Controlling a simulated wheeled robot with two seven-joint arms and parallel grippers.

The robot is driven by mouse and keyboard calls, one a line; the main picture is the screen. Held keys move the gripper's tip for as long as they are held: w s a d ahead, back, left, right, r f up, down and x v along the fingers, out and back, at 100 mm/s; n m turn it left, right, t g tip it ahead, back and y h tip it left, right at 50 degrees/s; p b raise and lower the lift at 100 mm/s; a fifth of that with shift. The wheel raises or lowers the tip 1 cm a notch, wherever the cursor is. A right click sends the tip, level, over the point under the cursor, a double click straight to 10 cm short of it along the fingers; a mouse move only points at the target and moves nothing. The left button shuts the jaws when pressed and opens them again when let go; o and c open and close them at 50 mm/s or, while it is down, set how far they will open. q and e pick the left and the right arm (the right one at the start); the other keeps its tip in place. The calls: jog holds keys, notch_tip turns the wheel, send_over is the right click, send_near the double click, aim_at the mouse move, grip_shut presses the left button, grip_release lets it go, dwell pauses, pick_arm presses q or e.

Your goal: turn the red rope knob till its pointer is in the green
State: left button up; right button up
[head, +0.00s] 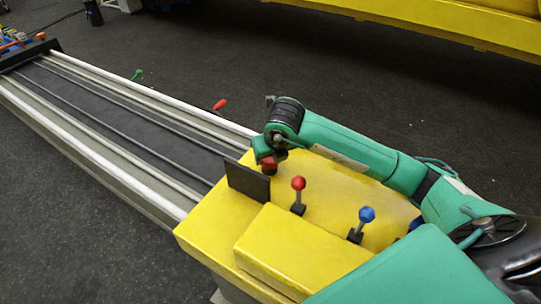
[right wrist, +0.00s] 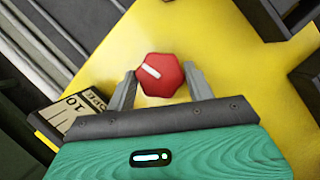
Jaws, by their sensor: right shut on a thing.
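The red rope knob (right wrist: 160,78) sits on a yellow console (right wrist: 215,40). A white pointer (right wrist: 151,71) on its face points to the upper left in the right wrist view. My right gripper (right wrist: 161,86) is shut on the knob, one finger on each side. In the head view the knob (head: 269,164) shows partly under my right gripper (head: 272,157). A pale scale plate (right wrist: 72,110) with "10" and partly hidden lettering lies at the lower left of the right wrist view. I see no green zone. My left gripper is not in view.
A red-topped lever (head: 298,185) and a blue-topped lever (head: 366,215) stand upright on the console near my right arm. A dark upright plate (head: 247,183) stands at the console's edge. A long railed boom (head: 120,120) runs to the upper left.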

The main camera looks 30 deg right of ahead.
jog(key=o, duration=1)
jog(key=shift+c, duration=0.2)
jog(key=shift+r, duration=0.1)
jog(key=b+v, duration=0.2)
jog(key=v, duration=1.1)
jog(key=shift+r, duration=0.3)
